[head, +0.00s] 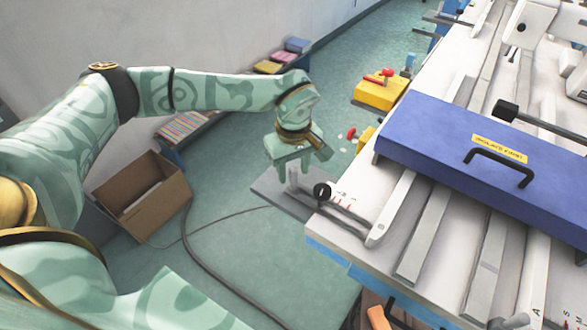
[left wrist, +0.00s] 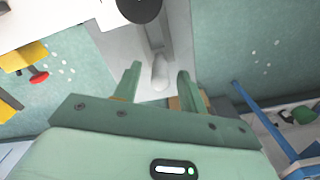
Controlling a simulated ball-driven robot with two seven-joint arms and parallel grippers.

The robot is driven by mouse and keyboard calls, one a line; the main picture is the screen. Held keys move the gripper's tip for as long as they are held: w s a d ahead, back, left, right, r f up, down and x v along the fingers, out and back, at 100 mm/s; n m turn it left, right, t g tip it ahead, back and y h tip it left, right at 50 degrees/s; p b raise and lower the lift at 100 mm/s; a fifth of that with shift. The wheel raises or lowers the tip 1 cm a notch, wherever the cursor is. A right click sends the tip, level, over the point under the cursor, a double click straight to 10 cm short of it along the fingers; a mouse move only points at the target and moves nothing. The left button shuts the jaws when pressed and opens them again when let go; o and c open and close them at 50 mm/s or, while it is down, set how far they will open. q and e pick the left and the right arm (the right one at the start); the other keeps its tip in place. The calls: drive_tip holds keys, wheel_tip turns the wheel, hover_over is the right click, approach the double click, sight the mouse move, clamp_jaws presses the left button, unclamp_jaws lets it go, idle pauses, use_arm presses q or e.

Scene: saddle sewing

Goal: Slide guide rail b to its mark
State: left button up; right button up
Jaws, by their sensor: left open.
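My left gripper (head: 296,172) is open and points down at the left edge of the work table. In the left wrist view, its two fingers (left wrist: 156,84) stand either side of a pale, round-ended post (left wrist: 160,72), with gaps visible. The post also shows below the gripper in the head view (head: 293,178). A rail with a black knob (head: 322,193) lies by red marks at the table edge; the knob also shows in the left wrist view (left wrist: 140,8). I cannot read which rail is b. My right gripper is not in view.
A blue beam (head: 440,150) with a black handle (head: 498,166) crosses the white table and several grey rails. A grey plate (head: 268,192) juts out beneath the gripper. A yellow box (head: 380,93) with red knobs stands behind. An open carton (head: 140,195) and cable lie on the floor.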

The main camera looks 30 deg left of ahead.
use_arm(q)
wheel_tip(320, 180, up, 16)
drive_tip(key=p, duration=0.3)
drive_tip(key=shift+f, duration=0.25)
